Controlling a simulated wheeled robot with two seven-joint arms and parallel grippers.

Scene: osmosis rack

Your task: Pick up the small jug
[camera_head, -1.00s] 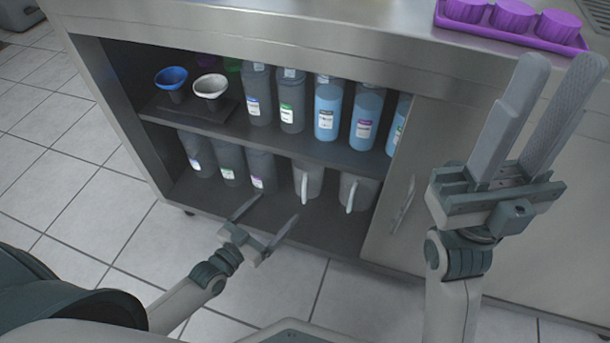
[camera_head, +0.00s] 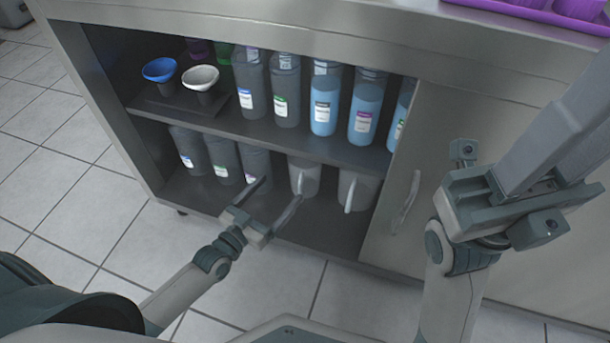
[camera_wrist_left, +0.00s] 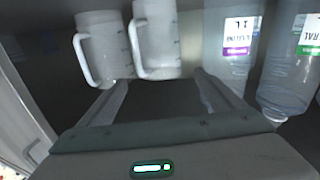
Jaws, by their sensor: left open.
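Two clear grey jugs with pale handles stand side by side on the lower shelf. The left one, narrower and apparently the small jug (camera_head: 311,180), also shows in the middle of the left wrist view (camera_wrist_left: 160,40). The wider jug (camera_head: 364,190) stands to its right; in the left wrist view it is on the left (camera_wrist_left: 108,48). My left gripper (camera_head: 282,190) is open and empty just in front of the small jug. In the wrist view its fingers lie left and right of the jug's lower end; contact cannot be told. My right gripper (camera_head: 585,110) is raised at the right, its fingertips cut off.
Several dark bottles (camera_head: 222,160) stand left of the jugs, near the left gripper. The upper shelf (camera_head: 250,128) holds more bottles and two funnels (camera_head: 200,78) above. A closed cabinet door (camera_head: 430,150) is at the right. The shelf front (camera_head: 320,236) is bare.

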